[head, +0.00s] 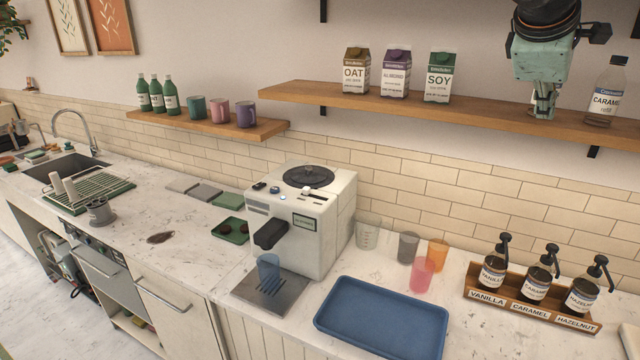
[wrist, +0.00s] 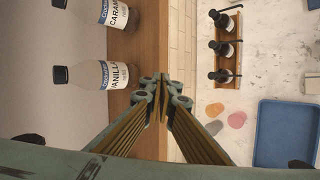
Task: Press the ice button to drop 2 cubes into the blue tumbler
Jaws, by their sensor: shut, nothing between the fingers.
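The blue tumbler (head: 268,270) stands upright on the grey drip plate (head: 287,301) in front of the white machine (head: 330,242). A black handle-like part (head: 270,235) juts out just above the tumbler. The machine's top has small controls, including a round blue one (head: 274,189), and a round black lid (head: 309,177). I cannot read which control is the ice button. My gripper (head: 543,112) is shut and empty, high at the right in front of the wall shelf, well away from the machine. Its fingertips also show in the wrist view (wrist: 163,90), where machine and blue tumbler are out of sight.
A blue tray (head: 381,318) lies right of the machine. Grey (head: 408,247), orange (head: 437,253) and pink (head: 422,275) tumblers stand behind it. A syrup rack (head: 530,301) is at right. The wall shelf (head: 430,107) holds cartons and bottles close to my gripper.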

